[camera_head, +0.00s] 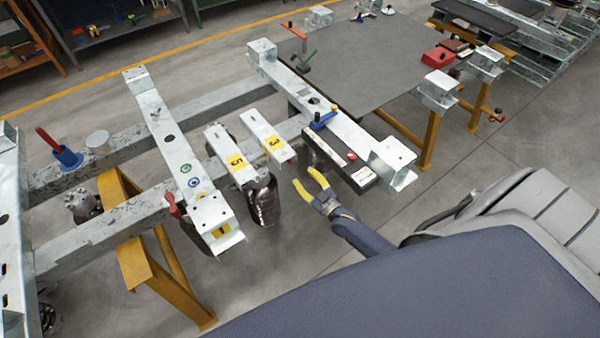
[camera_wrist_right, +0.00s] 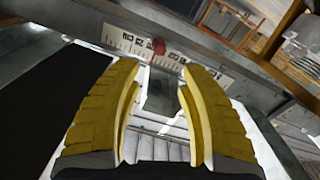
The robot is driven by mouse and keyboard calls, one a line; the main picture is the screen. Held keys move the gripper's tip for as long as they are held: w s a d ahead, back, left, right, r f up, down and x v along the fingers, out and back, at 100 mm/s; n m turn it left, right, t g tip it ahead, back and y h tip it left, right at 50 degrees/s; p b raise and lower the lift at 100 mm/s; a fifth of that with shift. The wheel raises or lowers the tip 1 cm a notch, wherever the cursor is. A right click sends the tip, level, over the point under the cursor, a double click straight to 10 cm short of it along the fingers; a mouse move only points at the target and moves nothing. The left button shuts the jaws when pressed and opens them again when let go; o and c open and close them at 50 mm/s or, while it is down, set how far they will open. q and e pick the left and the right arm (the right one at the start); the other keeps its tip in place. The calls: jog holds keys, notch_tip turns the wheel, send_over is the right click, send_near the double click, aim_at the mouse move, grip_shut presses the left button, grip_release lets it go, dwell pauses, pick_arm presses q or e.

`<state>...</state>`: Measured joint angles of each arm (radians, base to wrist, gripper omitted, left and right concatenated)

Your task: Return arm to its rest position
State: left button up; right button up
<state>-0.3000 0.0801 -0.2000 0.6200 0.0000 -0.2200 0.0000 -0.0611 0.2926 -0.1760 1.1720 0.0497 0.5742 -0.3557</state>
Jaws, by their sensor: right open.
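My right gripper (camera_head: 304,177) has yellow fingers and stands in the middle of the head view. It is to the left of and below the end of the right-hand metal beam (camera_head: 345,128). The fingers are spread and hold nothing. In the right wrist view the two yellow fingers (camera_wrist_right: 160,70) are apart with an empty gap between them. Behind the gap are a printed scale (camera_wrist_right: 130,42) and a red knob (camera_wrist_right: 158,47). My right forearm runs back to the lower right in the head view. My left gripper is not in view.
Galvanised beams form a frame on yellow trestles (camera_head: 150,270). Short blocks marked 5 (camera_head: 232,160) and 3 (camera_head: 268,138) lie left of the gripper. A blue clamp (camera_head: 322,121) sits on the right-hand beam. A grey table (camera_head: 370,60) stands behind. Bare floor (camera_head: 270,285) shows below.

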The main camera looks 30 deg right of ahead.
jog(key=shift+s+d, duration=0.1)
jog(key=shift+s, duration=0.4)
jog(key=s+f+m+g+h, duration=0.1)
jog(key=s+f+g, duration=0.4)
jog(key=s+f, duration=0.6)
jog(key=s+f+g+h, duration=0.1)
jog(key=s+f+g, duration=0.45)
jog(key=f, duration=0.95)
jog(key=s+a+f+g, duration=0.2)
jog(key=s+f, duration=0.2)
jog(key=s, duration=0.7)
jog(key=s+a+f+g, duration=0.2)
jog(key=s+a+f, duration=0.1)
jog(key=s, duration=0.9)
jog(key=s+a+f+g, duration=0.2)
jog(key=s+f, duration=0.2)
jog(key=s, duration=0.7)
jog(key=shift+s+a+f, duration=0.25)
jog(key=shift+a+f, duration=0.15)
